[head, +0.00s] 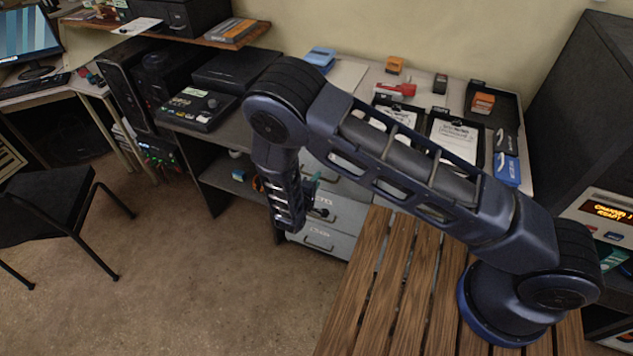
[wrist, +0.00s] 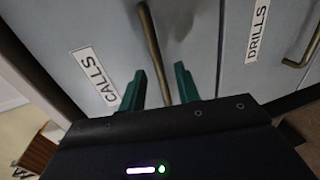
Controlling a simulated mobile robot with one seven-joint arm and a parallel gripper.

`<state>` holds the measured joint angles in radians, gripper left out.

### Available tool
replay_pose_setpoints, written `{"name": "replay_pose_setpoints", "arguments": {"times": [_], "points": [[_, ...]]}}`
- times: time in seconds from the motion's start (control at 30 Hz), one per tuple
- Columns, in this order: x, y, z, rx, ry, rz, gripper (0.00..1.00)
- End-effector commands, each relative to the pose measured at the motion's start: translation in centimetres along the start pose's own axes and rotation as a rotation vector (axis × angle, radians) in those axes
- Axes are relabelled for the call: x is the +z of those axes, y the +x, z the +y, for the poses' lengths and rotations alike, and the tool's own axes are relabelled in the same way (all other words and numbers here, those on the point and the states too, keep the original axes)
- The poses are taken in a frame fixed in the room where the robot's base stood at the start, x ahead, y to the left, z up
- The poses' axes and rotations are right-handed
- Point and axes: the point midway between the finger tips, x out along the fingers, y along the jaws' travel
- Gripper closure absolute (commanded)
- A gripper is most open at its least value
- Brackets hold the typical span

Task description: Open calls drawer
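The calls drawer (wrist: 110,45) is a grey front with a white CALLS label, on the left in the wrist view. It looks shut. Its brass bar handle (wrist: 152,45) runs down the picture and its lower end lies between my fingertips. My gripper (wrist: 160,85) has two green fingers set apart, one on each side of the handle. I cannot tell whether they touch it. In the head view my gripper (head: 315,195) is in front of the grey drawer unit, and my arm hides part of the fronts.
The drills drawer (wrist: 240,70) adjoins on the right in the wrist view, with its own brass handle (wrist: 303,48). A slatted wooden bench (head: 375,270) stands close right of the drawers. A black chair (head: 60,205) is at left. Floor before the drawers is clear.

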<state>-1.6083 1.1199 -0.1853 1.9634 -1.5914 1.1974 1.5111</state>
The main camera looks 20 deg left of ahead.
Motion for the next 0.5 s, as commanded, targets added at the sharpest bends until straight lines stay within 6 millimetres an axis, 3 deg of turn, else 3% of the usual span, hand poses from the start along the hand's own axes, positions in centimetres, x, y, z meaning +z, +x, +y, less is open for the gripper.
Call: {"name": "replay_pose_setpoints", "arguments": {"times": [0.37, 0.4, 0.5], "points": [[-0.01, 0.64, -0.02, -0.001, 0.000, 0.001, 0.68], [-0.01, 0.64, -0.02, -0.001, -0.001, 0.000, 0.70], [-0.01, 0.63, -0.01, 0.000, -0.001, 0.000, 0.89]]}}
